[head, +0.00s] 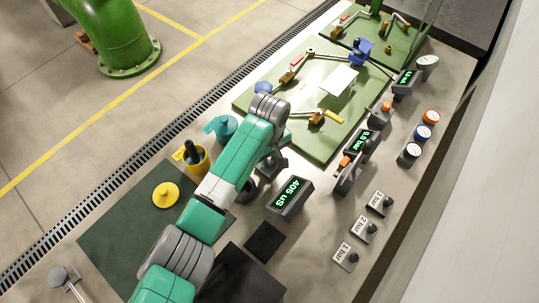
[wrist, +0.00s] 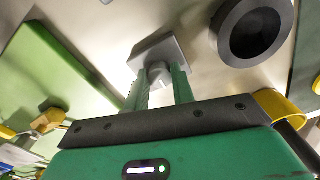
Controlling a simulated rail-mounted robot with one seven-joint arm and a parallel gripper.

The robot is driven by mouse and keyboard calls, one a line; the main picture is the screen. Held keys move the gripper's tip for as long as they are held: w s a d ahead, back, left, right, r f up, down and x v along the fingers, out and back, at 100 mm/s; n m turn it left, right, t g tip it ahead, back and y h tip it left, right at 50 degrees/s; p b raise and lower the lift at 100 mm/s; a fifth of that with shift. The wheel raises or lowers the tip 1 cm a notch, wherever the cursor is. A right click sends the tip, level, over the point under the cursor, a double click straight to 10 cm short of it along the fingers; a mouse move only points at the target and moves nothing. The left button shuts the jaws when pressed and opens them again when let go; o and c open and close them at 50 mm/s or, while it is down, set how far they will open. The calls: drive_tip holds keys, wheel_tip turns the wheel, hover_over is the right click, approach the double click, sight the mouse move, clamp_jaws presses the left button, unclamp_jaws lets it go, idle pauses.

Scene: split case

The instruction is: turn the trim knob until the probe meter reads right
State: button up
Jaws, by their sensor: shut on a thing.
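In the wrist view, a small grey knob (wrist: 158,72) stands on a square grey block (wrist: 160,50). My gripper (wrist: 158,90) has its two green fingers on either side of the knob and is shut on it. In the head view my gripper (head: 269,168) points down at the bench, and my arm partly hides it and the knob. A dark meter (head: 290,198) beside it reads "405 uS" in green digits. A yellow cup (head: 195,163) with a dark probe-like thing in it stands to the left, and the yellow cup also shows in the wrist view (wrist: 278,106).
A teal cup (head: 222,126) stands left of my wrist. A round dark-centred thing (wrist: 254,32) is near the knob. A green board (head: 330,130) with valves lies behind. Grey blocks labelled in bar (head: 364,230) stand at the right. A yellow cone-like piece (head: 165,194) lies on a dark mat (head: 110,230).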

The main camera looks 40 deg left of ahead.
sight(269, 160)
drive_tip(key=shift+d+r+m+p, duration=0.1)
drive_tip(key=shift+r+m+p, duration=0.35)
drive_tip(key=shift+p, duration=0.7)
drive_tip(key=shift+f+m+p, duration=0.1)
drive_tip(key=shift+m+p, duration=0.75)
drive_tip(key=shift+p, duration=0.25)
drive_tip(key=m+p, duration=0.1)
drive_tip(key=m, duration=0.2)
drive_tip(key=shift+f+m+p, duration=0.2)
drive_tip(key=shift+m+p, duration=0.1)
drive_tip(key=shift+p, duration=0.1)
drive_tip(key=shift+f+m+p, duration=0.1)
drive_tip(key=shift+m+p, duration=0.45)
drive_tip(key=shift+m, duration=1.45)
drive_tip(key=o, duration=1)
wheel_tip(269, 160, up, 8)
drive_tip(key=shift+f+p, duration=0.1)
drive_tip(key=shift+p, duration=0.85)
